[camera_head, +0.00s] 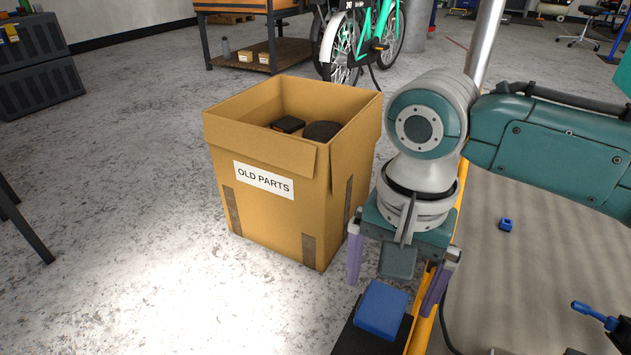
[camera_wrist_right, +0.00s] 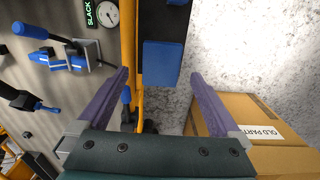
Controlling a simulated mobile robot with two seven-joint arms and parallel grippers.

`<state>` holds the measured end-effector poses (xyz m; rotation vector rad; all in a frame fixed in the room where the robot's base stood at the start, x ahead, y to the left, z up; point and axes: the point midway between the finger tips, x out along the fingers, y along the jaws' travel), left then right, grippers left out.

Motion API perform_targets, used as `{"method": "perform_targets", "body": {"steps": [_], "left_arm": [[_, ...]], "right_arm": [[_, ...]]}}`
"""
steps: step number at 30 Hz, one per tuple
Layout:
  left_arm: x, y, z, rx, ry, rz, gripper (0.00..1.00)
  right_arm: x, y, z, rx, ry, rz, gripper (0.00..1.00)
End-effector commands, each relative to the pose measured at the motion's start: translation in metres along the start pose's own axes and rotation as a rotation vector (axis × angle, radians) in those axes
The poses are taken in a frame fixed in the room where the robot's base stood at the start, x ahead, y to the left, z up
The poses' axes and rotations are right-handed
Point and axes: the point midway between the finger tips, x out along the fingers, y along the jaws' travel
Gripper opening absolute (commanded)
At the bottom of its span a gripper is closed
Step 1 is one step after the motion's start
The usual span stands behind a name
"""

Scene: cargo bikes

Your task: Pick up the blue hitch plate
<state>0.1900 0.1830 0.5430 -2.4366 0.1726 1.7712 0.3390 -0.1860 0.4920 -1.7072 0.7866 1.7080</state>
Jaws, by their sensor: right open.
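The blue hitch plate (camera_head: 381,309) is a flat blue block on a black support (camera_head: 350,341) at the bottom of the head view. It also shows in the right wrist view (camera_wrist_right: 162,63), up the middle. My right gripper (camera_head: 390,298) points down over it, its purple fingers apart. In the wrist view the fingertips (camera_wrist_right: 159,74) lie on either side of the plate, with gaps; I cannot tell whether they reach its height. Nothing is held. The plate's underside is hidden. My left gripper is not in view.
An open cardboard box labelled OLD PARTS (camera_head: 265,150) with dark parts inside stands left of the gripper. A yellow rail (camera_head: 421,330) runs beside the plate. A blue-handled clamp (camera_head: 597,316) and a small blue piece (camera_head: 506,224) lie right. Floor at lower left is clear.

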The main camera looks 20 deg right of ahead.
Motion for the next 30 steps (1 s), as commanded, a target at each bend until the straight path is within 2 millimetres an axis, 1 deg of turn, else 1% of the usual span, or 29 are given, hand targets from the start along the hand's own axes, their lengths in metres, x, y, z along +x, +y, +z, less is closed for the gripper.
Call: {"method": "perform_targets", "body": {"steps": [1, 6, 8, 15, 30], "left_arm": [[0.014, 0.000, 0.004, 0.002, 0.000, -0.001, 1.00], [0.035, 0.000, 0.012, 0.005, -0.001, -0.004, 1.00], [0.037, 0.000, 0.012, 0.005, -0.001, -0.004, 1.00], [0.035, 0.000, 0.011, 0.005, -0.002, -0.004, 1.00], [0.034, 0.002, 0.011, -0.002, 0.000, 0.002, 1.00]], "right_arm": [[0.014, -0.001, -0.001, 0.001, 0.001, 0.000, 1.00], [0.038, -0.001, -0.003, 0.000, 0.002, 0.002, 1.00], [0.041, -0.001, -0.003, 0.000, 0.002, 0.001, 1.00], [0.039, -0.001, -0.002, 0.000, 0.002, 0.000, 0.99], [0.039, -0.001, -0.002, 0.000, 0.002, 0.001, 0.43]]}}
